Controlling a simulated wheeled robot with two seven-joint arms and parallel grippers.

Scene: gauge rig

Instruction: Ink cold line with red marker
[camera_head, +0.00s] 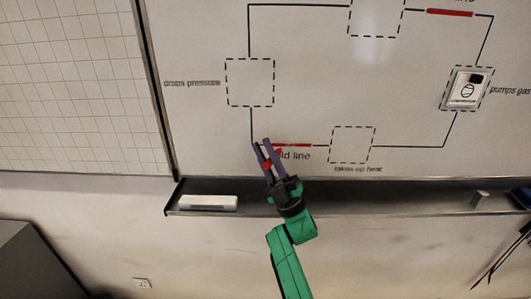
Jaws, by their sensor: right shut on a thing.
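The whiteboard (320,70) shows a loop diagram in black lines. A red stroke (293,145) runs along the bottom line, above a label (297,156) that reads "...ld line"; its first letters are hidden behind my gripper. My right gripper (261,147) is at the left end of that stroke, near the diagram's lower left corner. It is shut on the red marker (267,165), of which only a small red part shows between the fingers. I cannot tell whether the marker's tip touches the board. My left gripper is not in view.
Another red stroke (450,12) lies on the top line. A white pump card (467,89) sits in the right dashed box; the other dashed boxes look empty. A dark tray (400,200) under the board holds a white eraser-like block (208,202) and a small grey block (479,199).

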